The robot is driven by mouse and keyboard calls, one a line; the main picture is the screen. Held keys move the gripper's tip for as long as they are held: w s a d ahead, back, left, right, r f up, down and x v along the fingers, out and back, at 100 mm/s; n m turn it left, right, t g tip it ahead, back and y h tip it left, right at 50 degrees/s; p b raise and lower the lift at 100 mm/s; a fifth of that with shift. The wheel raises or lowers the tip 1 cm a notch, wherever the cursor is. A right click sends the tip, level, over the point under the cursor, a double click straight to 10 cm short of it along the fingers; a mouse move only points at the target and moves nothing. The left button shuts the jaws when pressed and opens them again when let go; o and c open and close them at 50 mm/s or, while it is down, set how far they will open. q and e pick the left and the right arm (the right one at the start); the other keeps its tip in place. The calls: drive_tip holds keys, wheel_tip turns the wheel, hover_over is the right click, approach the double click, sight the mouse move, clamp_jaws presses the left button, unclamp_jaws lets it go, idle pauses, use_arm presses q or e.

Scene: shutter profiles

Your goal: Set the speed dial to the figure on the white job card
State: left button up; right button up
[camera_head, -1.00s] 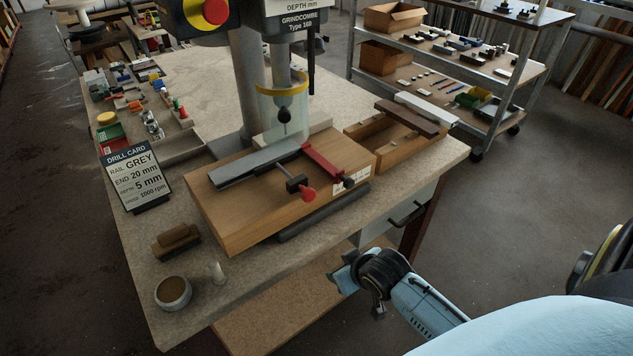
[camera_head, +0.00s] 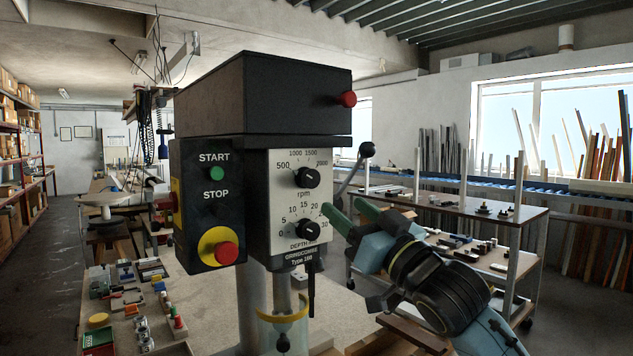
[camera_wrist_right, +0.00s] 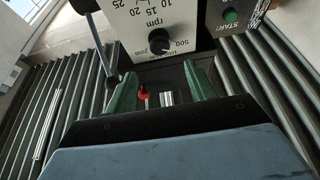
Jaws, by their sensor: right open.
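The speed dial (camera_head: 307,178) is a black round knob marked rpm on the drill press's white panel, with figures 500, 1000, 1500 and 2000 around it. I cannot tell surely where its pointer stands. It also shows in the right wrist view (camera_wrist_right: 158,43), beyond the fingertips. My right gripper (camera_head: 344,209) is open and empty, its green fingers apart, just right of the panel and lower than the dial. It also shows in the right wrist view (camera_wrist_right: 161,88). The job card is out of view now. My left gripper is out of view.
The depth dial (camera_head: 306,230) sits just under the speed dial, close to my right fingers. A START button (camera_head: 216,173) and red STOP button (camera_head: 227,253) are on the left box. A lever with a black ball (camera_head: 367,149) stands right of the panel.

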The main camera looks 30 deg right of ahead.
sight(313, 180)
drive_tip(key=p+x, duration=0.2)
drive_tip(key=x, duration=0.8)
drive_tip(key=shift+w+f+p, duration=0.1)
drive_tip(key=shift+w+p, duration=0.1)
drive_tip(key=shift+p, duration=0.2)
drive_tip(key=c, duration=0.9)
